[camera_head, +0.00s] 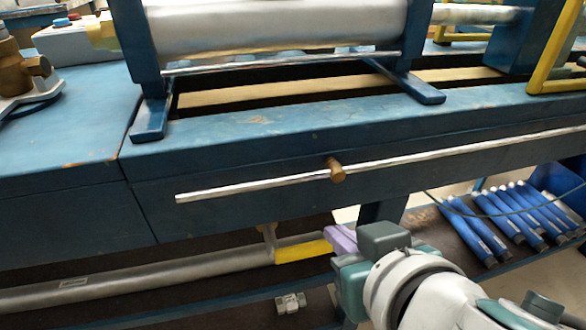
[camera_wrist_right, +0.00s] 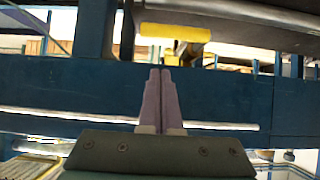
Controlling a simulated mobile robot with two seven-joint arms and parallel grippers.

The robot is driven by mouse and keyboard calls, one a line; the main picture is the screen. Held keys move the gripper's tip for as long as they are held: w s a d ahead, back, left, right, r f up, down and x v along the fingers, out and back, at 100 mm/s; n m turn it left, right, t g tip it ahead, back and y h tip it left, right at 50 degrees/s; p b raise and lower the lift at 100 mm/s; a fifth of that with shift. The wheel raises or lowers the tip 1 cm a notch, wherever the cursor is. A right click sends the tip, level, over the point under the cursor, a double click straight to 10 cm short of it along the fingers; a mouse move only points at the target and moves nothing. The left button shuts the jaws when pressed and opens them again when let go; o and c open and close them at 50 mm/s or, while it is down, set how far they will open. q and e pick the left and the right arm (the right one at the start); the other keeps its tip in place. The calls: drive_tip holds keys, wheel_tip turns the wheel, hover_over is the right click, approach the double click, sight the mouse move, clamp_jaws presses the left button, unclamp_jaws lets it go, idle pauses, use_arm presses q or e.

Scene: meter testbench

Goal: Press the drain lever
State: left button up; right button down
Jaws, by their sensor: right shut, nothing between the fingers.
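The drain lever appears to be the yellow-sleeved handle (camera_head: 302,251), low under the front of the blue bench, beside a grey pipe. In the right wrist view the yellow handle (camera_wrist_right: 175,32) lies just beyond my fingertips. My right gripper (camera_head: 341,239) is at the right end of the yellow handle in the head view, with its purple fingers shut and empty. In the right wrist view its fingers (camera_wrist_right: 162,72) are together, with a small visible gap to the yellow sleeve. I cannot tell from the head view whether they touch. My left gripper is not in view.
A silver rail (camera_head: 260,183) with a brass knob (camera_head: 336,170) runs along the bench front above my right gripper. The grey pipe (camera_head: 140,285) lies under the bench at left. Several blue cylinders (camera_head: 500,220) lie on the lower shelf at right, near a blue bin (camera_head: 558,187).

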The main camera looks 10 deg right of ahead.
sight(331, 249)
drive_tip(key=shift+w+a+f+b, duration=0.1)
drive_tip(key=shift+w+f+b, duration=0.3)
drive_tip(key=shift+f, duration=0.45)
drive_tip(key=shift+w+d+f+b, duration=0.1)
drive_tip(key=shift+w+f+b, duration=0.25)
drive_tip(key=shift+f, duration=0.45)
drive_tip(key=shift+w+a+f+b, duration=0.1)
drive_tip(key=shift+w+f+b, duration=0.25)
drive_tip(key=shift+f, duration=0.5)
drive_tip(key=shift+f, duration=0.15)
